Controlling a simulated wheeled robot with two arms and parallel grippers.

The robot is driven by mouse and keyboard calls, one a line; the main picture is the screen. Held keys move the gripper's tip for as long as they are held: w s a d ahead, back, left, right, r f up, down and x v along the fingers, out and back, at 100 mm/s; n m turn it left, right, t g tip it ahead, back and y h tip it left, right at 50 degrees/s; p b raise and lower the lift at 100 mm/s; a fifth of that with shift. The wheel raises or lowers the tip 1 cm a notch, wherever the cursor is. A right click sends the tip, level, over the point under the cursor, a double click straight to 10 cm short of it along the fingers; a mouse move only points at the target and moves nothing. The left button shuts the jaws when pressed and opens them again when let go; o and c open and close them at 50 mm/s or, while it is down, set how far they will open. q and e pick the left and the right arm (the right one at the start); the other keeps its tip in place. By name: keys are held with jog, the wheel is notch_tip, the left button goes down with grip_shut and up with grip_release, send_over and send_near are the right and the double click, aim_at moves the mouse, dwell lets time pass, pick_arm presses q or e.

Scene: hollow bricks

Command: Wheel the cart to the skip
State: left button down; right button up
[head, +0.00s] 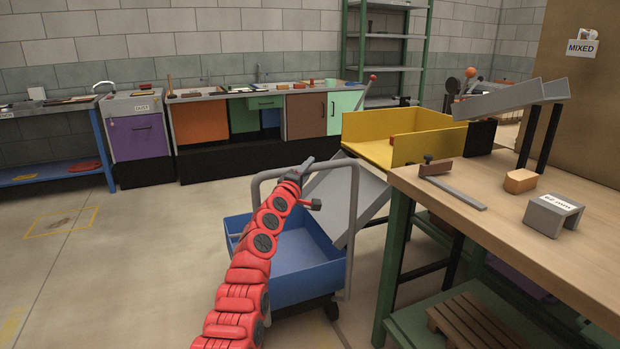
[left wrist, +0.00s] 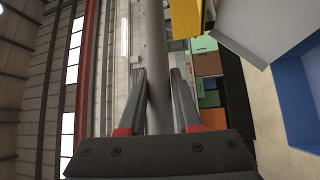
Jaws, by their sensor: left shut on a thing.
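The cart is a blue tray (head: 310,277) on dark wheels with a grey tube handle (head: 353,215). It stands on the floor left of the workbench. My left gripper (head: 307,166) is shut on the top bar of the handle. In the left wrist view its two fingers (left wrist: 158,92) lie either side of the grey bar (left wrist: 154,45). The blue tray also shows at the right there (left wrist: 298,95). A yellow open-topped container (head: 425,146) is behind the cart to the right; I cannot tell whether it is the skip. My right gripper is not in view.
A wooden-topped workbench (head: 590,250) stands close on the cart's right. A slanting grey panel (head: 372,200) reaches down to the tray. Counters with a purple cabinet (head: 138,137) line the back wall. Open floor (head: 130,240) lies on the left, with a yellow floor marking (head: 62,222).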

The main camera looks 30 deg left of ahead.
pick_arm(q)
jog(key=shift+a, duration=0.15)
jog(key=c, duration=0.6)
grip_release()
jog(key=shift+f, duration=0.1)
jog(key=shift+s, duration=0.1)
jog(key=shift+s+d+p, duration=0.2)
jog(key=shift+s+p, duration=0.4)
jog(key=shift+p, duration=0.3)
jog(key=s+d+f+p, duration=0.1)
jog(key=s+f+p, duration=0.1)
jog(key=s, duration=1.3)
jog(key=shift+s+d+p, duration=0.3)
jog(key=shift+s+p, duration=0.1)
jog(key=shift+p, duration=0.45)
jog(key=shift+f, duration=0.15)
